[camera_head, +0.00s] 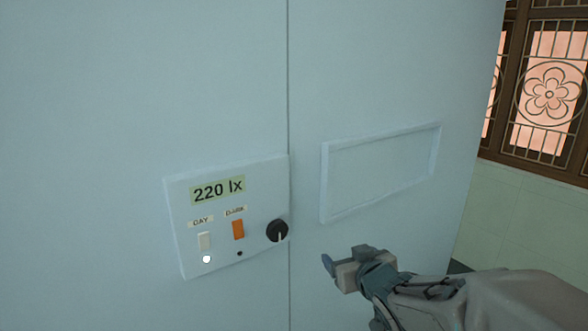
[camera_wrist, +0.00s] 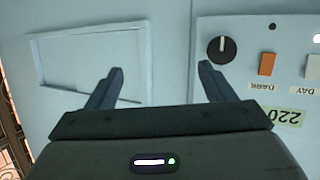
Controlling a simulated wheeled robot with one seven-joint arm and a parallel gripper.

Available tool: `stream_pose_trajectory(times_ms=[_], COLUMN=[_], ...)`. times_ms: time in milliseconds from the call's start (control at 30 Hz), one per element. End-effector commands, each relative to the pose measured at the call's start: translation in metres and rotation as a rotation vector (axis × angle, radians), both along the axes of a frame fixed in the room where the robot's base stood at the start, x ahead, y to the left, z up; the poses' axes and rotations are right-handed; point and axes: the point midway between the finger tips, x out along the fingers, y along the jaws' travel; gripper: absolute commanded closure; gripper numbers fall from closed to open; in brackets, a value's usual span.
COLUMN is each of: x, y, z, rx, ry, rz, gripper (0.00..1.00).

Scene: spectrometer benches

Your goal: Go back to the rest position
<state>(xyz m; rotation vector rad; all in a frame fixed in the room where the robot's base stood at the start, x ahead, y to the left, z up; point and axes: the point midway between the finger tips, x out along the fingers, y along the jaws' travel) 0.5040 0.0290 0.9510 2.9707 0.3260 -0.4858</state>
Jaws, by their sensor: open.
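My gripper (camera_head: 328,266) is at the lower right of the head view, in front of the pale blue wall panel and to the right of the control box. In the wrist view my gripper (camera_wrist: 160,78) has its two fingers spread apart with nothing between them. The control box (camera_head: 222,261) reads "220 lx" on its display (camera_head: 218,190). It has a white DAY switch (camera_head: 204,241), an orange DARK switch (camera_head: 238,230) and a black knob (camera_head: 277,231). A white light (camera_head: 206,259) is lit below the DAY switch; the small dot below the DARK switch is dark.
A raised rectangular frame (camera_head: 324,185) is on the panel to the right of the box. A vertical seam (camera_head: 288,80) runs down the panel. A window with a flower-pattern grille (camera_head: 548,95) and a tiled wall (camera_head: 520,222) are at the far right.

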Motion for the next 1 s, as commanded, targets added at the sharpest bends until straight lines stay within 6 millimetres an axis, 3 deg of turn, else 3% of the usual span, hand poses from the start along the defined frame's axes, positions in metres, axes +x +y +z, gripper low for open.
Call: stream_pose_trajectory(times_ms=[33,267,400,700,833,1000], x=[-0.006,-0.051,-0.091,-0.180,-0.201,-0.210], y=[-0.008,-0.041,-0.049,-0.037,-0.031,-0.028], z=[0.016,0.031,0.041,0.065,0.070,0.070], rx=[-0.020,-0.078,-0.084,-0.049,-0.037,-0.033], ry=[0.044,0.317,0.505,0.879,0.963,0.998], rz=[-0.044,-0.223,-0.285,-0.292,-0.273,-0.264], gripper=[0.24,0.24,0.24,0.24,0.24,0.24])
